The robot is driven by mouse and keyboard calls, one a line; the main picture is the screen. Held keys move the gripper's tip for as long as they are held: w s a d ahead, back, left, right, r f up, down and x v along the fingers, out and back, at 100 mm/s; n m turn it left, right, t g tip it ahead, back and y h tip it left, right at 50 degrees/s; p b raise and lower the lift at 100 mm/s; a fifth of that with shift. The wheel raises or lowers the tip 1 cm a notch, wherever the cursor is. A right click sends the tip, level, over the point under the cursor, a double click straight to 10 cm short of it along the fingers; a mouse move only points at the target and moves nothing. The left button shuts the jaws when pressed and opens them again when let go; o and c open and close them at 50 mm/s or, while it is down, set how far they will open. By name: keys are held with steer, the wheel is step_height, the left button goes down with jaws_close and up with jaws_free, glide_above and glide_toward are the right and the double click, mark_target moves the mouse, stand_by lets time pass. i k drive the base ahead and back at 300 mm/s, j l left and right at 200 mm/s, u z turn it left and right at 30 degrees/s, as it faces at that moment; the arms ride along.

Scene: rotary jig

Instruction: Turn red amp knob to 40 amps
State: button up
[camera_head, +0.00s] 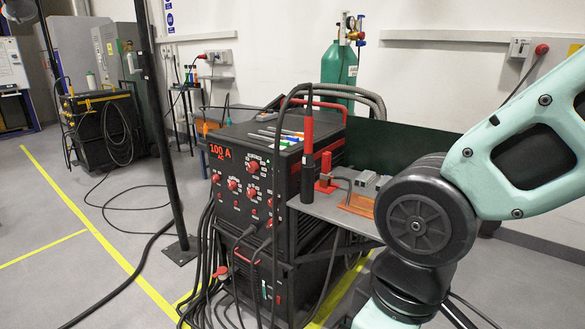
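The black welding machine (265,225) stands left of my arm, its front panel facing left and toward the camera. Its display (220,153) reads 100 A with AC below, in red. Several red knobs sit on the panel, one of them just right of the display (253,167) and another below it (233,184). I cannot tell which one is the amp knob; their labels and pointer marks are too small to read. My arm fills the right side of the view, apart from the panel. My gripper does not show.
A grey side shelf (335,212) with a red clamp (326,176) juts right from the machine, toward my arm. A torch (308,150) hangs at its corner. Cables trail down the machine's front. A black pole (160,120) stands left. A green cylinder (338,68) is behind.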

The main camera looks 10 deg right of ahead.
mark_target(252, 167)
steer(key=i+j+u, duration=0.15)
steer(key=i, duration=0.4)
steer(key=i+j+u, duration=0.15)
steer(key=i, duration=0.4)
